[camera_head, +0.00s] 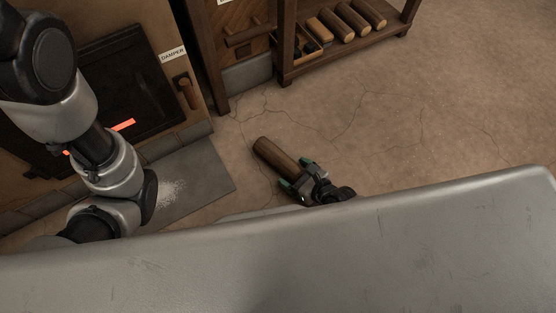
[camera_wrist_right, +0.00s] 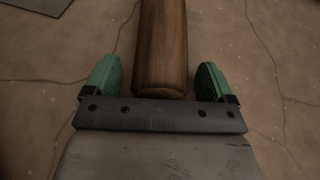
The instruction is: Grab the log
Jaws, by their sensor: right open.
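A brown log (camera_head: 277,159) lies on the cracked floor in the middle of the head view. My right gripper (camera_head: 297,174) is at its near end, with green-padded fingers apart. In the right wrist view the log (camera_wrist_right: 161,50) runs up from between the two green fingertips (camera_wrist_right: 160,80), its near end close to the palm. A gap shows between the log and each finger. My left arm comes in from the left in the head view, but its gripper cannot be made out.
A wooden rack (camera_head: 288,72) at the back holds several more logs (camera_head: 350,20) on its low shelf. A stove with a glowing slit (camera_head: 124,125) and a "DAMPER" label (camera_head: 173,55) stands at left, a grey slab (camera_head: 205,178) before it. The floor at right is clear.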

